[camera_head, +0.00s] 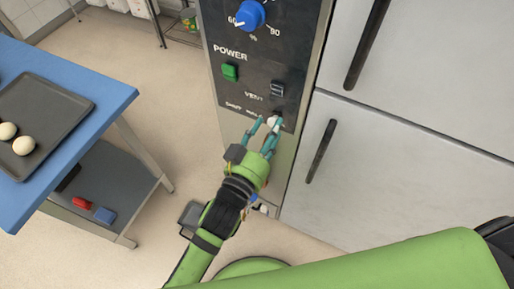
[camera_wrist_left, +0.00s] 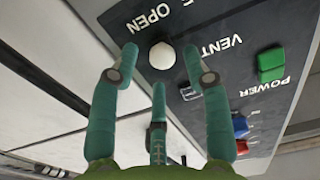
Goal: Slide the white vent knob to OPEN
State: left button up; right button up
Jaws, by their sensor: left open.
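The white vent knob (camera_head: 272,121) is low on the dark control panel (camera_head: 243,91), below the VENT label. In the left wrist view the round white knob (camera_wrist_left: 162,56) sits close to the word OPEN. My left gripper (camera_head: 265,126) is in front of the knob with its teal fingers spread. In the wrist view, the left gripper (camera_wrist_left: 160,62) has a fingertip on either side of the knob and a third finger below. I cannot tell whether any finger touches it. The fingers partly hide the knob and slot in the head view. My right gripper is out of view.
A green POWER button (camera_head: 230,72), a small dark switch (camera_head: 277,89) and a blue dial (camera_head: 250,14) are on the same panel. Pale doors with dark handles (camera_head: 321,151) stand to the right. A blue table (camera_head: 103,91) with a dough tray (camera_head: 62,117) stands left.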

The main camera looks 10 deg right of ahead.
pick_arm(q)
jog(key=v, duration=1)
jog(key=shift+s, duration=0.2)
jog(key=shift+r, duration=0.1)
jog(key=s+a+f+n+g+y, duration=0.15)
jog(key=a+f, duration=0.25)
jog(key=f, duration=0.8)
jog(key=s+a+f+g+y, duration=0.1)
jog(key=a+f+g+y, duration=0.25)
jog(key=f, duration=0.85)
jog(key=s+a+f+g+y, duration=0.15)
jog(key=a+f, duration=0.35)
jog(key=f, duration=0.6)
jog(key=s+a+f+n+g+y, duration=0.1)
jog(key=s+a+f+g, duration=0.1)
jog(key=s+a+f, duration=0.2)
jog(key=s+a+f+n+g+y, duration=0.1)
jog(key=s+a+f+g, duration=0.1)
jog(key=s+a+f, duration=0.2)
jog(key=s+a+f+n+g+y, duration=0.1)
jog(key=s+a+f, duration=0.4)
jog(key=s, duration=0.8)
notch_tip(320, 180, down, 3)
jog(key=shift+s+f+g+y, duration=0.2)
jog(key=shift+s+g+y, duration=0.25)
jog(key=shift+g, duration=0.6)
jog(key=shift+w, duration=0.15)
